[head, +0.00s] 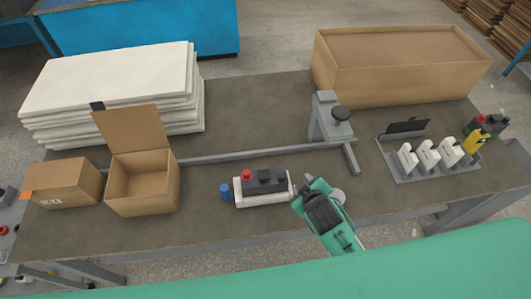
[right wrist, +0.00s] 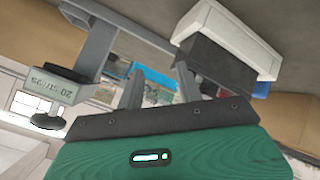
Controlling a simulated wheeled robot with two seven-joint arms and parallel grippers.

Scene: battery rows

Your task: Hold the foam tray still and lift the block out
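The white foam tray (head: 262,200) lies on the bench near its front edge. A dark grey block (head: 267,182) with a red knob (head: 246,175) on its left part sits in it. My right gripper (head: 305,187) is just right of the tray's right end. In the right wrist view its two fingers (right wrist: 160,85) stand apart with nothing held between them. That view also shows the white tray (right wrist: 230,38) and dark block (right wrist: 215,66) beside one finger; I cannot tell whether they touch. My left gripper is in neither view.
A blue cylinder (head: 225,191) stands at the tray's left end. Behind are a grey rail (head: 245,154) and a clamp-like stand (head: 325,115). An open carton (head: 143,195) is left; a rack with white pieces (head: 430,170) is right. The bench between tray and carton is clear.

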